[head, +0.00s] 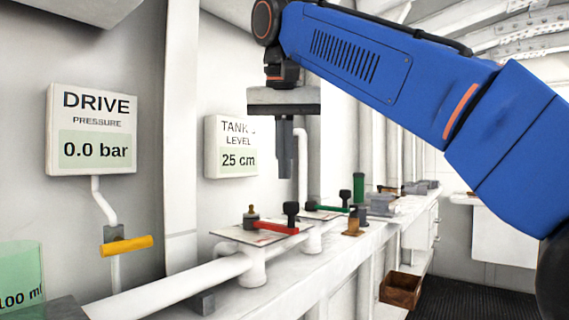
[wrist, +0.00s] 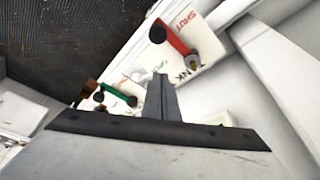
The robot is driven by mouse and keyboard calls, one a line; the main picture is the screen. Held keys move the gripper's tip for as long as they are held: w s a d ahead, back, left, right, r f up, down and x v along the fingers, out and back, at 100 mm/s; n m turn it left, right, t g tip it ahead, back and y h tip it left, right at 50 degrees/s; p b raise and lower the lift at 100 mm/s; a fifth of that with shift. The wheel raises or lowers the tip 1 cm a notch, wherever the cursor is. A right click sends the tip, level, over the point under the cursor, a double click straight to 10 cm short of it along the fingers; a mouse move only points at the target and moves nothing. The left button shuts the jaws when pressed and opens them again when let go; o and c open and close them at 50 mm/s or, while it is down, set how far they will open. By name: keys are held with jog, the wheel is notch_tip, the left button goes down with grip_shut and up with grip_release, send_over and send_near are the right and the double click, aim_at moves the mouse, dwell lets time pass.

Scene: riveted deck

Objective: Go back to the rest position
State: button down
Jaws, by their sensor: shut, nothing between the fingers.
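My gripper (head: 286,148) hangs pointing down from my blue arm in the head view, in front of the tank level panel. Its fingers are together with nothing between them. In the wrist view my gripper (wrist: 161,92) also shows as closed grey fingers. Below it in the head view is a valve with a red lever (head: 279,227), on a white plate. The red lever also shows in the wrist view (wrist: 174,37). A valve with a green lever (head: 325,208) is farther along. My gripper is above and apart from both levers.
A drive pressure panel (head: 92,130) reads 0.0 bar, and the tank level panel (head: 231,147) reads 25 cm. A yellow handle (head: 128,245) is on a pipe at left. A green 100 ml container (head: 20,279) is at lower left. A brown box (head: 401,290) stands near the dark floor.

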jog(key=s+d+f, duration=0.2)
jog(key=d+f, duration=0.7)
jog(key=s+d+f, duration=0.2)
jog(key=d+f, duration=0.7)
jog(key=f, duration=0.1)
jog(key=s+d+f, duration=0.3)
jog(key=s+f, duration=0.2)
jog(key=f, duration=0.5)
jog(key=s+d+f, duration=0.3)
jog(key=s+f, duration=0.2)
jog(key=f, duration=0.4)
jog(key=s+d+f+t, duration=0.1)
jog(key=s+d+f, duration=0.3)
jog(key=f, duration=0.6)
jog(key=shift+s+f, duration=0.35)
jog(key=shift+s, duration=0.15)
jog(key=shift+d, duration=0.1)
